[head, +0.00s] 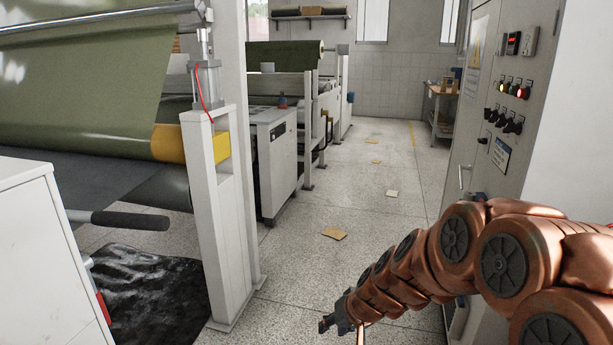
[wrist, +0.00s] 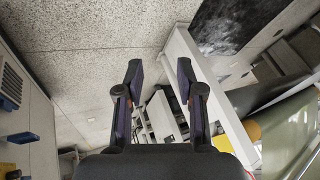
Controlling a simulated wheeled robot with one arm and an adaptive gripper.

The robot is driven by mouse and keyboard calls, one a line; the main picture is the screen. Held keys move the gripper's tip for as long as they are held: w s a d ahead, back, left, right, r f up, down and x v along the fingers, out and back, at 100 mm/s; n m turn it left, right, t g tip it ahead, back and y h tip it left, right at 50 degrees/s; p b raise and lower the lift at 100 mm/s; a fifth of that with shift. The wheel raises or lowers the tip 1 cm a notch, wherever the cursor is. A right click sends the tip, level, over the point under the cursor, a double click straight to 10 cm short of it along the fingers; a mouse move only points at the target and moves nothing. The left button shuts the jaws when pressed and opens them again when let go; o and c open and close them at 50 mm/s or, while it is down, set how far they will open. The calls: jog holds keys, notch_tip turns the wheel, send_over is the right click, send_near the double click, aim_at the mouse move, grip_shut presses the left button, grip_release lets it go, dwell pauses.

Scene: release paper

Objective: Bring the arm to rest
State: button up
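My copper-coloured arm (head: 440,250) reaches in from the right side of the head view and stretches forward and down to the left over the floor. Floor and machine parts show beyond the fingers.
A control cabinet (head: 490,110) stands close to my arm on the right. A white machine post (head: 222,220) and green roll (head: 80,85) are at left. A brown scrap (head: 334,233) and other small pieces lie on the speckled floor. The aisle between is otherwise clear.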

jog(key=s+d+r+g+h+p, duration=0.1)
jog(key=s+d+r+g+p, duration=0.1)
jog(key=s+d+r+p, duration=0.2)
jog(key=s+d+r+g+h+p, duration=0.1)
jog(key=s+d+r+p, duration=0.3)
jog(key=s+r, duration=0.6)
jog(key=s+d+r+g+h+p, duration=0.2)
jog(key=s+r+p, duration=0.3)
jog(key=s, duration=1.5)
notch_tip(320, 180, up, 3)
jog(key=shift+d+f+m+g+p, duration=0.1)
jog(key=shift+d+m+g+p, duration=0.25)
jog(key=shift+d+g, duration=0.45)
jog(key=shift+d, duration=0.2)
